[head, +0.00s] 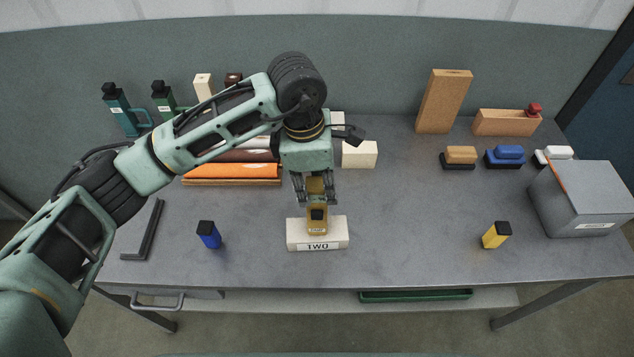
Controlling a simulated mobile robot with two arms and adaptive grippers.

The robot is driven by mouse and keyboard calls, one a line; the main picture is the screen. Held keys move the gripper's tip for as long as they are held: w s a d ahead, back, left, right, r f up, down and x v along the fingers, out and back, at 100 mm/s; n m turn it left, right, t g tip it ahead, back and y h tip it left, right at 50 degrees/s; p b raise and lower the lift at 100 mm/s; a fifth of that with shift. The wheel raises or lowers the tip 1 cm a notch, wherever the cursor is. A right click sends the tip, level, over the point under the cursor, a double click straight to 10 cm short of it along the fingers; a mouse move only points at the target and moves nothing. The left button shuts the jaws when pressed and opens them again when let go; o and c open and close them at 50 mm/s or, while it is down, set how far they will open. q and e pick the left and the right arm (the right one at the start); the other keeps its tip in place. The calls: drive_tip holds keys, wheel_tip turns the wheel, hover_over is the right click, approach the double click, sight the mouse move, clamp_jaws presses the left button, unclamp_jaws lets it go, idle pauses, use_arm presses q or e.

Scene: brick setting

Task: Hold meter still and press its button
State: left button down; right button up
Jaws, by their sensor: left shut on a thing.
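A mustard-yellow device with a dark square on its face and a small label, which I take for the meter (317,225), is at the white block marked TWO (298,241) near the table's front middle. My left gripper (315,196) reaches down from behind and is shut on the meter's upper part. The fingers partly hide it. I cannot tell whether the dark square is its button. My right gripper is not in view.
A blue black-capped item (209,238) stands left and a yellow one (495,237) right on the grey table (400,235). A dark angle bar (146,230) lies far left; a grey box (585,205) stands far right. Blocks and bottles line the back.

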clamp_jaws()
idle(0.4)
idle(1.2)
